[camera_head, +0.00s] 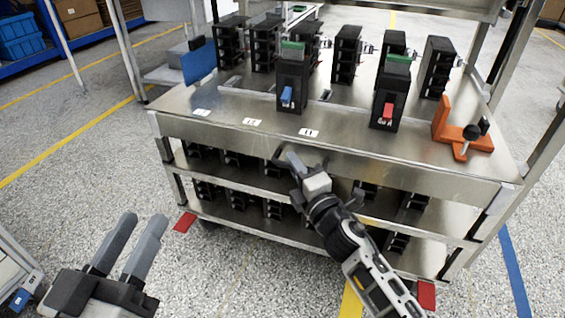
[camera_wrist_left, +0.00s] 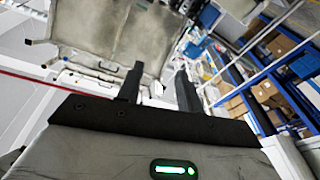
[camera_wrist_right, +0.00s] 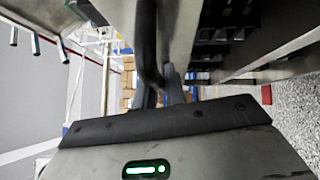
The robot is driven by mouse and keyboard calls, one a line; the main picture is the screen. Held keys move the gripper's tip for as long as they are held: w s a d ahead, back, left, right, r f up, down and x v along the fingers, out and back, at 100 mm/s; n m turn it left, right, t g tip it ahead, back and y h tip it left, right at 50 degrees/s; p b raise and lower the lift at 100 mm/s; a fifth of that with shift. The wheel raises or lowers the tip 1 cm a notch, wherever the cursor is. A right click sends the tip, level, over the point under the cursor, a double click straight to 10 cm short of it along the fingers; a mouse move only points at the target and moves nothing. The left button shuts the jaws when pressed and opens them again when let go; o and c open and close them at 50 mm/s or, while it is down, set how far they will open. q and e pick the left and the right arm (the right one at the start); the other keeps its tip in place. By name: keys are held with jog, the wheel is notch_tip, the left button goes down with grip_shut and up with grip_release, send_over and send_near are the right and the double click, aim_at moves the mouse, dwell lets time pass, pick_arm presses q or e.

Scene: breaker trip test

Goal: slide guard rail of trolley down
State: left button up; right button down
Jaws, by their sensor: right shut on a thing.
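The steel trolley (camera_head: 235,108) stands in front of me. Its guard rail (camera_head: 400,172) is the metal strip along the front edge, just below the top surface. My right gripper (camera_head: 290,163) is at the lower edge of this rail, left of its middle, and is shut on it. In the right wrist view, the rail (camera_wrist_right: 181,35) runs up from the fingers, which are partly hidden. My left gripper (camera_head: 140,222) is open and empty, off to the left above the floor; its spread fingers also show in the left wrist view (camera_wrist_left: 158,88).
Black breakers (camera_head: 292,80) stand on the top, two with green tops and a blue or red switch. An orange clamp (camera_head: 462,135) sits at the right. Lower shelves (camera_head: 240,178) hold several black units. The floor to the left (camera_head: 90,185) is free.

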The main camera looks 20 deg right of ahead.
jog(key=shift+f, duration=0.35)
pick_arm(q)
jog(key=shift+w+r+m+t+h, duration=0.15)
jog(key=shift+r+m+t+h, duration=0.25)
jog(key=shift+r+m, duration=0.45)
pick_arm(e)
jog(key=c, duration=1.5)
grip_release()
jog(key=shift+f, duration=0.1)
jog(key=shift+o, duration=0.2)
